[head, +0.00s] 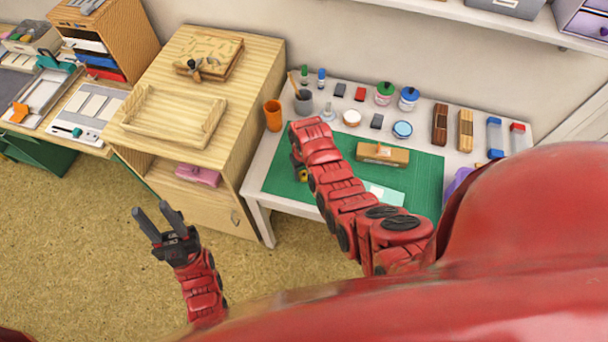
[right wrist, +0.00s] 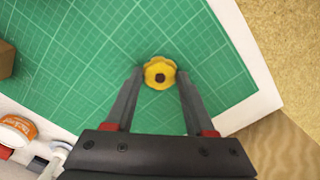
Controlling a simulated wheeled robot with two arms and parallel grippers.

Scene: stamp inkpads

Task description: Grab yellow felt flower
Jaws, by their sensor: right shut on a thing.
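The yellow felt flower (right wrist: 160,66) with a dark centre is between the fingertips of my right gripper (right wrist: 160,75) in the right wrist view. The right gripper is shut on it, over the green cutting mat (right wrist: 75,60) near its corner. I cannot tell whether the flower still touches the mat. In the head view a bit of the flower (head: 303,176) shows below my right wrist, which hides most of the gripper. My left gripper (head: 152,209) is open and empty, above the floor left of the white table.
A wooden-handled stamp block (head: 382,154) and a pale green card (head: 384,194) lie on the mat. Ink jars, small pads and stampers line the table's back. An orange cup (head: 273,115) stands at the left edge. A wooden cabinet (head: 215,75) stands left of the table.

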